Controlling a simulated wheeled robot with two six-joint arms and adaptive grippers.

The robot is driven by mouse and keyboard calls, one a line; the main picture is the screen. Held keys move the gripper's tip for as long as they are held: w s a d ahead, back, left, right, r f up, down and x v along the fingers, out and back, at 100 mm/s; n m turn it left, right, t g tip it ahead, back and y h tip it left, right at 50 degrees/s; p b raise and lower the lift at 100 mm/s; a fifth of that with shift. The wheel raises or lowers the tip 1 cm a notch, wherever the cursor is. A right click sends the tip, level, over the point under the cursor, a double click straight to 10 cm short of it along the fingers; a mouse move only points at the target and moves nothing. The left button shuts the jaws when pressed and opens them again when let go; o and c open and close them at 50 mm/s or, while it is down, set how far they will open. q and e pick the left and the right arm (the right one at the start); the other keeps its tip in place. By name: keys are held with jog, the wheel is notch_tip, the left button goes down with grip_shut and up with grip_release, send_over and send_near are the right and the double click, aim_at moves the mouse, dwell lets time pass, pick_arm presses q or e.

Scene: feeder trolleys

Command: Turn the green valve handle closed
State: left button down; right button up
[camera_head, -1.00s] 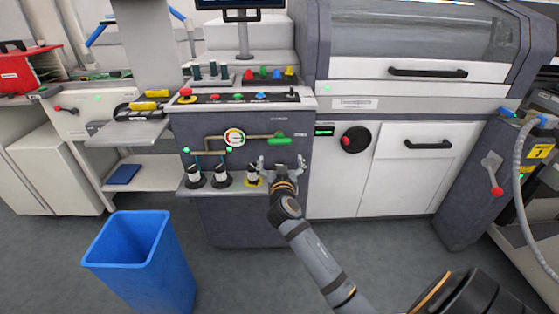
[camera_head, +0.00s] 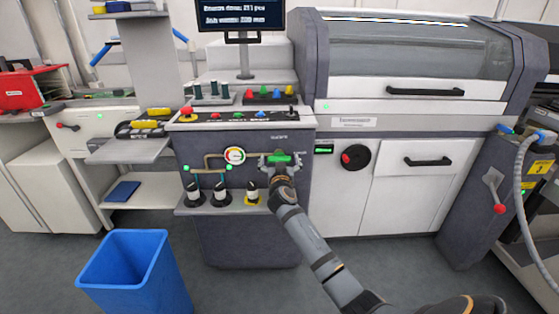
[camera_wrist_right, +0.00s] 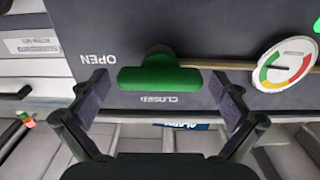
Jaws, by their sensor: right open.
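The green valve handle (camera_head: 284,158) is on the front of the dark grey control panel (camera_head: 246,250), at the right end of a brass pipe. In the right wrist view the handle (camera_wrist_right: 160,79) lies horizontal, with OPEN printed at its left and CLOSED just below it, both upside down. My right gripper (camera_head: 279,163) is in front of the handle. In the right wrist view its open fingers (camera_wrist_right: 161,98) stand wide, one toward each end of the handle, with visible gaps. My left gripper is not in view.
A round gauge (camera_head: 234,155) sits left of the handle. Several black-and-white knobs (camera_head: 222,194) stand on a ledge below. Coloured buttons line the panel top. A blue bin (camera_head: 130,275) stands on the floor at front left.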

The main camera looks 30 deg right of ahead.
jog(key=c, duration=1.1)
